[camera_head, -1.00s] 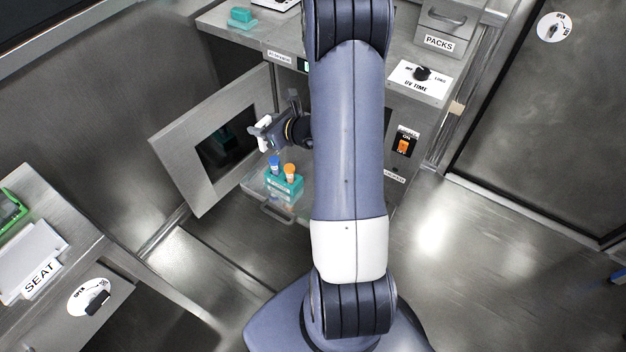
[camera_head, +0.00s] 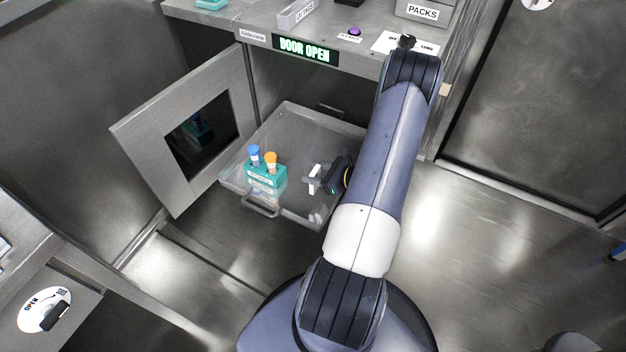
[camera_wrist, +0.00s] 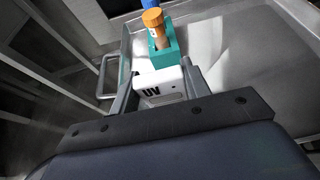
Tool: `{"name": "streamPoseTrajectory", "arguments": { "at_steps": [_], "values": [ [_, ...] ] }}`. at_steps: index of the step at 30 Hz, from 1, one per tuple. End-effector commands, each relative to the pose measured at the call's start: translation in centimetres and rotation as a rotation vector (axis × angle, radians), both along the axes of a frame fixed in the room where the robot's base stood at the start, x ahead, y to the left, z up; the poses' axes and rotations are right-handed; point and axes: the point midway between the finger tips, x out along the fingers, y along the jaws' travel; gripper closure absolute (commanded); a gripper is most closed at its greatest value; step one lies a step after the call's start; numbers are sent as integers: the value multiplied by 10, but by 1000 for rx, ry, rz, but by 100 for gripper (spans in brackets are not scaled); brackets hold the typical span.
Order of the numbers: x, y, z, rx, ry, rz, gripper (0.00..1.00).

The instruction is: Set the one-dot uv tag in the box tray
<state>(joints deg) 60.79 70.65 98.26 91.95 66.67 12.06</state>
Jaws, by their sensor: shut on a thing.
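My gripper (camera_head: 322,180) is shut on the white UV tag (camera_wrist: 162,86). In the head view the tag (camera_head: 314,179) shows as a small white piece at the gripper's tip. The box tray (camera_head: 305,128) is a grey tray pulled out below the "DOOR OPEN" display. The gripper and tag are over its right front part; I cannot tell whether the tag touches the tray floor.
A teal rack (camera_head: 267,176) with a blue-capped tube (camera_head: 254,153) and an orange-capped tube (camera_head: 270,161) stands at the tray's left front. The open box door (camera_head: 150,140) is left of the tray. The tray's back and middle are clear.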

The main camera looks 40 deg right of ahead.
Motion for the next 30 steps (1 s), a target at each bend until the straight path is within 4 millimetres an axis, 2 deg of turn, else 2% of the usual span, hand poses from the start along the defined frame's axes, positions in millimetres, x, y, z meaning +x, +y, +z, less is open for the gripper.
{"name": "streamPoseTrajectory", "arguments": {
  "at_steps": [5,12,24,25,30],
  "values": [
    [0,0,-14,0,0,-1,77],
    [0,0,-45,0,0,-1,77],
    [1,0,-49,0,0,-1,77],
    [1,0,-48,-1,0,-2,54],
    [1,0,-47,0,0,-1,40]
  ]
}}
